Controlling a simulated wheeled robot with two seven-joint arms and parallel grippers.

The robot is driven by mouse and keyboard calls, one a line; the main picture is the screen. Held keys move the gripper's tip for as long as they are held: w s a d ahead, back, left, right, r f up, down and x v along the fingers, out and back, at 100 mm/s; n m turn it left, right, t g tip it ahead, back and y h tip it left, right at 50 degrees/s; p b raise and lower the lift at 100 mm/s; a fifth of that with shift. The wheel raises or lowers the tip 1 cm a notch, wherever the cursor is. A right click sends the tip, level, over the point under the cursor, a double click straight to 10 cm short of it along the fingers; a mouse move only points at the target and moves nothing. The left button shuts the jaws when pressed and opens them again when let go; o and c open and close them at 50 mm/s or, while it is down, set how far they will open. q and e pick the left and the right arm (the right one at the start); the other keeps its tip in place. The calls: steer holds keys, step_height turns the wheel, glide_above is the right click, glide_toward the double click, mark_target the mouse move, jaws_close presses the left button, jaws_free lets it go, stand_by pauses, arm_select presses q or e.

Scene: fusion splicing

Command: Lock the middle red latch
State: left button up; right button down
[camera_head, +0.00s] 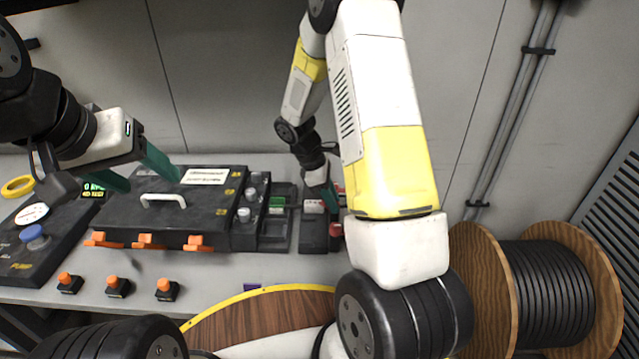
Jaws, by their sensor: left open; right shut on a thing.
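The black case (120,217) with a white handle (163,200) sits on the bench, its lid down. Along its front edge are three orange-red latches: the left one (103,240), the middle one (148,241) and the right one (198,243). All three look alike and jut forward; I cannot tell if any is locked. My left gripper (137,171) is open and empty above the back left of the case, away from the latches. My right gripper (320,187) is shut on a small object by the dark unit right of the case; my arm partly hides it.
Several orange-topped switches (117,287) stand on the bench in front of the case. A control box with a blue button (36,238) is at the left. A cable drum (548,290) stands at the right.

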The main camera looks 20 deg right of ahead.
steer(key=shift+w+a+n+t, duration=0.1)
steer(key=shift+n+t, duration=0.3)
steer(key=shift+n, duration=0.5)
steer(key=c, duration=1.1)
jaws_free()
steer(key=shift+c, duration=0.2)
steer(key=v, duration=0.7)
steer(key=shift+r, duration=0.3)
steer(key=shift+a, duration=0.1)
